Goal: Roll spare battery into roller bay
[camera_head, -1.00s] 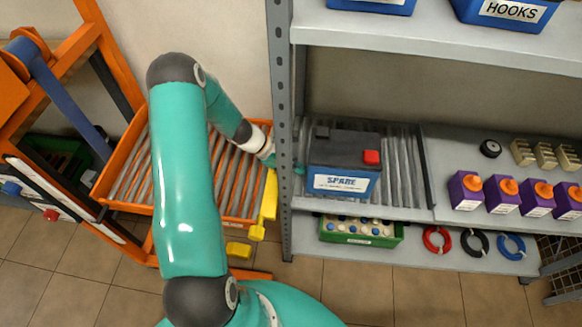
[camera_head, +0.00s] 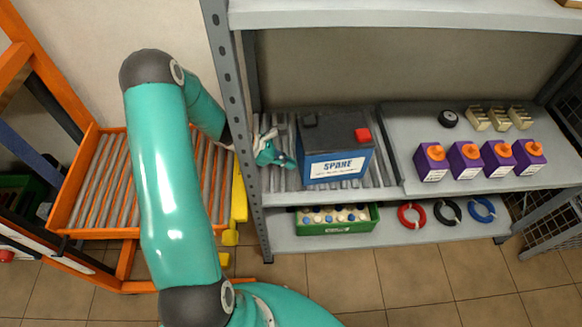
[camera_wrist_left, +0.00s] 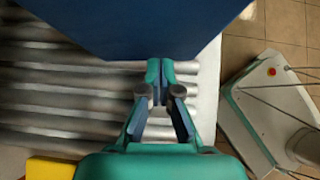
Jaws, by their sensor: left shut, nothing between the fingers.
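The spare battery (camera_head: 336,165), blue with a dark top, a red terminal cap and a "SPARE" label, stands upright on the grey rollers (camera_head: 275,181) of the middle shelf. Its blue side (camera_wrist_left: 140,25) fills the top of the left wrist view. My left gripper (camera_head: 288,161) is past the shelf post, at the battery's left side. Its fingers (camera_wrist_left: 159,70) are shut and empty, with the tips at the battery's face; I cannot tell if they touch. An orange-framed roller tray (camera_head: 100,180) stands left of the shelf, partly hidden by my arm. My right gripper is out of view.
A grey shelf post (camera_head: 238,130) stands between the tray and the battery. Yellow blocks (camera_head: 239,190) sit at the tray's right edge. Purple bottles (camera_head: 465,160) and small beige blocks (camera_head: 497,119) stand right of the rollers. A green crate (camera_head: 335,226) is below.

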